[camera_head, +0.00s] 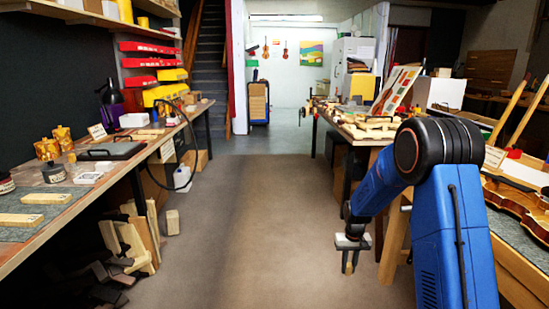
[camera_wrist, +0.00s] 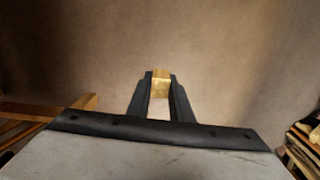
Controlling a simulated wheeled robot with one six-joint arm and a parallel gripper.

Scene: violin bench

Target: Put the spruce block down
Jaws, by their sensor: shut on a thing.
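My gripper (camera_head: 350,262) is in the head view, low beside the right bench and above the open floor, pointing down. It is shut on the spruce block (camera_wrist: 161,84), a small pale yellow wooden piece. In the wrist view the block sits between the two dark fingertips of my gripper (camera_wrist: 160,95), with bare floor behind it. In the head view only a small part of the block shows between the fingers. The fingers hide most of its sides.
The left bench (camera_head: 95,190) holds a dark case, jars and wood pieces. Wood offcuts (camera_head: 130,240) lie on the floor beneath it. The right bench (camera_head: 372,140) is cluttered with wood parts. A violin (camera_head: 515,200) lies at far right. The middle floor (camera_head: 245,220) is clear.

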